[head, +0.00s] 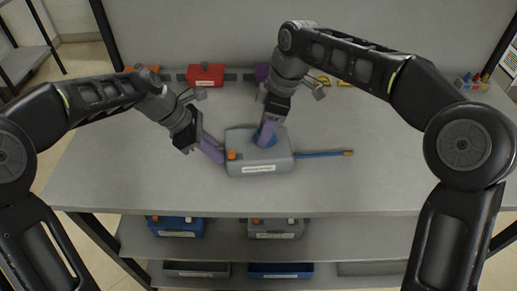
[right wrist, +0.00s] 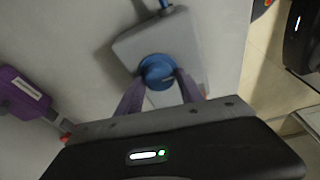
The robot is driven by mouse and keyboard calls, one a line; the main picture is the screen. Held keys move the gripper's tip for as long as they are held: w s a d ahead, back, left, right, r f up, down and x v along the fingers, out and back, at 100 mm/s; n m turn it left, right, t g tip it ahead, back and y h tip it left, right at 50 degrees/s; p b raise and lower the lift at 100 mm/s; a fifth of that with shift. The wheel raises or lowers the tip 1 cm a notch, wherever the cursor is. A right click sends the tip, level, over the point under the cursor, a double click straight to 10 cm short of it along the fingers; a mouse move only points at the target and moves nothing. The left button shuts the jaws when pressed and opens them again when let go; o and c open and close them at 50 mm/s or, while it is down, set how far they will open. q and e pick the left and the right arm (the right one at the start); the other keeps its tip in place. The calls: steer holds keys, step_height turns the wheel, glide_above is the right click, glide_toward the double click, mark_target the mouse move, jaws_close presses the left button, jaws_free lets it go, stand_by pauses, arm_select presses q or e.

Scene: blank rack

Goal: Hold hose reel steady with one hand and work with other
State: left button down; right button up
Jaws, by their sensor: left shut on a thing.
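The hose reel (head: 240,141) is a grey box with a white label, standing on the bench. A blue round knob (right wrist: 157,71) is on its top, and an orange knob (head: 232,154) is at its left end. A blue hose (head: 318,155) with a brass-coloured tip leads out to the right. My left gripper (head: 216,153) is shut on the reel's left end. My right gripper (right wrist: 158,82) points down with its purple fingers on either side of the blue knob. Whether they press on it is not clear.
A red box (head: 206,75) and a purple box (right wrist: 25,93) stand along the back of the bench. Blue and grey boxes sit on the shelf below. Small coloured items (head: 470,82) lie at the far right. The bench front and right are clear.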

steer(key=c, duration=0.8)
steer(key=m+t, duration=0.1)
steer(key=m, duration=0.2)
steer(key=shift+m, duration=0.4)
steer(key=m+h, duration=0.1)
steer(key=m, duration=0.3)
steer(key=shift+m+t, duration=0.4)
steer(key=m, duration=0.4)
steer(key=shift+m+t+h, duration=0.3)
steer(key=shift+h, duration=0.1)
steer(key=m, duration=0.2)
steer(key=shift+m+h, duration=0.4)
steer(key=o, duration=1)
steer(key=shift+o, duration=0.2)
